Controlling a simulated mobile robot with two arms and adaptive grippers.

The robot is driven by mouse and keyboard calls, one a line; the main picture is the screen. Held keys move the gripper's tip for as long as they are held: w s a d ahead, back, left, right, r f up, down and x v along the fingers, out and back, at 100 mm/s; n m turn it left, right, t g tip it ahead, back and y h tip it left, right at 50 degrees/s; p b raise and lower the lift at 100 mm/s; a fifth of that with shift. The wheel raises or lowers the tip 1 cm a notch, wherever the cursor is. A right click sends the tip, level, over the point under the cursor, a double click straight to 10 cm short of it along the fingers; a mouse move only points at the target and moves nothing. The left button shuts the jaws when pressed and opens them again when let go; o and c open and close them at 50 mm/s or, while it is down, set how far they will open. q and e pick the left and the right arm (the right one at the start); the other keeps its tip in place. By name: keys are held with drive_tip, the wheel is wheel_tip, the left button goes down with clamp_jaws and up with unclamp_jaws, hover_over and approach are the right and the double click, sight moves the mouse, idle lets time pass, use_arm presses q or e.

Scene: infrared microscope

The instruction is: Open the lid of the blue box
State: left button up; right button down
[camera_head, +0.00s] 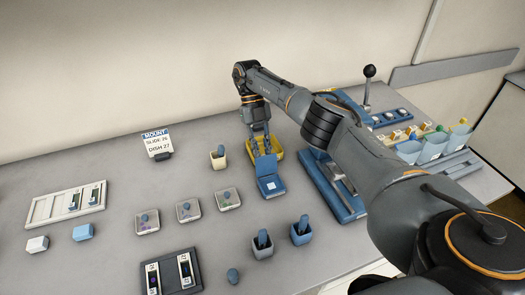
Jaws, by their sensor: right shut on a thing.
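The small blue box (271,187) stands on the table near the middle of the view, with a small pale label on its front part. A blue panel (265,165), which looks like its lid, stands up at the back of the box, directly below my right gripper. My right gripper (262,149) points down and is shut at the top edge of this panel. The exact contact between fingertips and lid is too small to see clearly. My left gripper is not in view.
A yellow tray (279,154) lies right behind the box. A blue-framed device (331,188) is close on the right, under my arm. Several lidded dishes (188,211) lie to the left, and two cups (301,235) stand in front. A sign (157,143) stands further back.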

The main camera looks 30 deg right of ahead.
drive_tip(key=shift+w, duration=0.1)
idle(0.4)
drive_tip(key=c, duration=1.3)
unclamp_jaws()
wheel_tip(320, 180, up, 10)
drive_tip(key=shift+f, duration=0.1)
